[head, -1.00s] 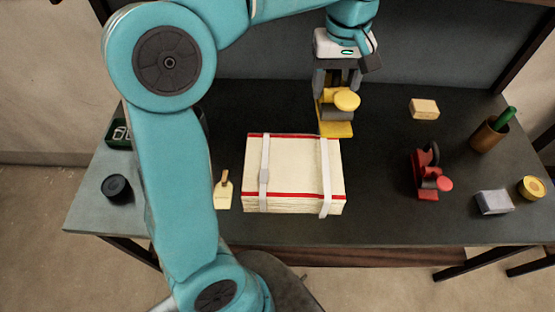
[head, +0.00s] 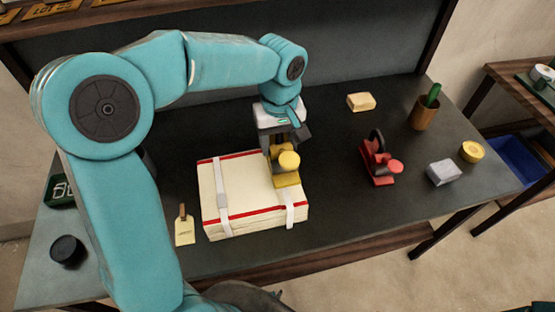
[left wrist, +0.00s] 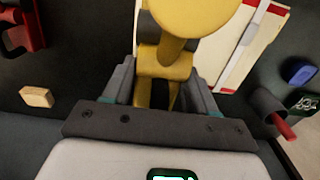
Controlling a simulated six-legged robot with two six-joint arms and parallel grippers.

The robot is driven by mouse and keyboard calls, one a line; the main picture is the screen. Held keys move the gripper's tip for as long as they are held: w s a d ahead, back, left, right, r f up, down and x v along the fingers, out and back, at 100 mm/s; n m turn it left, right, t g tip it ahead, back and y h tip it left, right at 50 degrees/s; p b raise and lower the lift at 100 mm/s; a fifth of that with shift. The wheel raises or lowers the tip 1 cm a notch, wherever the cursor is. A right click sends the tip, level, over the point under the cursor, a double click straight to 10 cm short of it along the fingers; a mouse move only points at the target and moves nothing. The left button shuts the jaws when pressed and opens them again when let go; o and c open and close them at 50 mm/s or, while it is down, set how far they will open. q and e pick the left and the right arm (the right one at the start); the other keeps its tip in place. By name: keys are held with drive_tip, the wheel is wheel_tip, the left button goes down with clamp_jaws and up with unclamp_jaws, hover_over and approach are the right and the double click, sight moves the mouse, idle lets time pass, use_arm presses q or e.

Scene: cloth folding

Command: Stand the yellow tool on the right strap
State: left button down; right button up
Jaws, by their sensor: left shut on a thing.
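The yellow tool (head: 288,162) is held upright by my left gripper (head: 276,143), which is shut on it; the tool also fills the top middle of the left wrist view (left wrist: 185,18). The cream cloth stack (head: 250,178) has red bands and two pale straps. The tool's flat base overlaps the right part of the stack's top, in line with the right strap (head: 290,214). It hides the strap's upper part, and I cannot tell whether it touches. The left strap (head: 222,190) is clear. My right gripper is not in view.
A red tool (head: 379,162) stands right of the stack. Beyond it are a tan block (head: 361,102), a brown cup (head: 424,113), a grey block (head: 443,172) and a yellow tin (head: 472,151). A tag (head: 184,228) lies left of the stack. The table between stack and red tool is clear.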

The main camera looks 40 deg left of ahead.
use_arm(q)
drive_tip(key=shift+f, duration=3.15)
drive_tip(key=shift+f, duration=0.1)
drive_tip(key=shift+c, duration=1.6)
unclamp_jaws()
drive_tip(key=shift+s+f, duration=0.1)
wheel_tip(320, 180, up, 12)
drive_tip(key=shift+r, duration=0.2)
drive_tip(key=shift+f, duration=0.1)
